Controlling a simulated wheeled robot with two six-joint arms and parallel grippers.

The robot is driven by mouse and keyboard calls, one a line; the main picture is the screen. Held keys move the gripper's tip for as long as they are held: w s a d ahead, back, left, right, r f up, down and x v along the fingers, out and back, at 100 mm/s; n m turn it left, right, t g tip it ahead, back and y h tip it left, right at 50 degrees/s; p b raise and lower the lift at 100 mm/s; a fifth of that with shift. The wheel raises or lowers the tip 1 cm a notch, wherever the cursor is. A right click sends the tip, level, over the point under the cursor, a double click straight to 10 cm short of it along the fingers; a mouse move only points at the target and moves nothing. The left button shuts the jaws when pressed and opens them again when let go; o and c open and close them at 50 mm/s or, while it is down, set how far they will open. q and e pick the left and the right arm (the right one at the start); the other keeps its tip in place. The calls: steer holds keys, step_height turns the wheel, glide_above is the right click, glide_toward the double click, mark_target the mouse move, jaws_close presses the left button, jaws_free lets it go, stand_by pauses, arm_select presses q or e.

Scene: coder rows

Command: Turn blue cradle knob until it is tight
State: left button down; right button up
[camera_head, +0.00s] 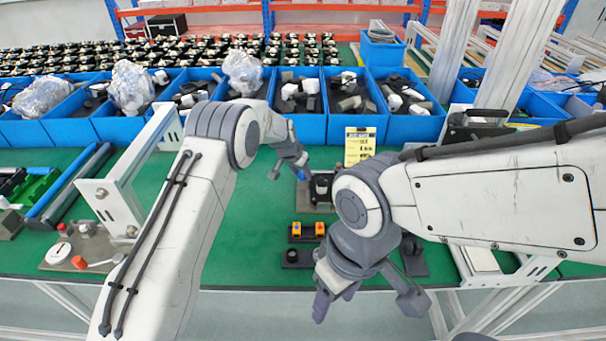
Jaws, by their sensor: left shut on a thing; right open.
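My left gripper (289,168) reaches over the green bench from the left and is shut at the left side of a dark device on a grey plate (318,208). A small blue spot, which looks like the blue cradle knob (301,175), shows at its fingertips. The fingers hide most of this knob, so its turn and seating cannot be told. My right gripper (366,301) is open and empty near the bench's front edge, to the lower right of the device, with its fingers wide apart.
Two orange pieces (307,230) sit in dark holders in front of the device. A yellow label card (360,146) stands behind it. Blue bins (300,128) line the back. A white frame (122,190) stands at left. Green bench (250,240) is clear left of the holders.

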arm_select(q)
steer(key=m+b, duration=0.2)
steer(key=b, duration=0.1)
steer(key=m+g+h+b, duration=0.1)
steer(key=m+b, duration=0.1)
steer(key=b, duration=0.1)
steer(key=shift+w+a+f, duration=0.15)
steer(key=shift+w+f, duration=0.05)
steer(key=shift+f, duration=0.15)
steer(key=shift+w+m+g+h+b, duration=0.1)
steer(key=shift+m+g+h+b, duration=0.3)
steer(key=shift+m, duration=0.3)
steer(key=shift+r+m, duration=0.2)
steer(key=shift+m, duration=0.4)
steer(key=shift+r+m+g+h+p, duration=0.25)
steer(key=shift+m+g+p, duration=0.35)
steer(key=shift+m+p, duration=0.45)
steer(key=shift+f+m+g+p, duration=0.15)
steer(key=shift+m+g+p, duration=0.25)
steer(key=shift+m+p, duration=0.4)
steer(key=c, duration=0.5)
jaws_free()
steer(key=shift+a, duration=0.1)
steer(key=shift+c, duration=0.2)
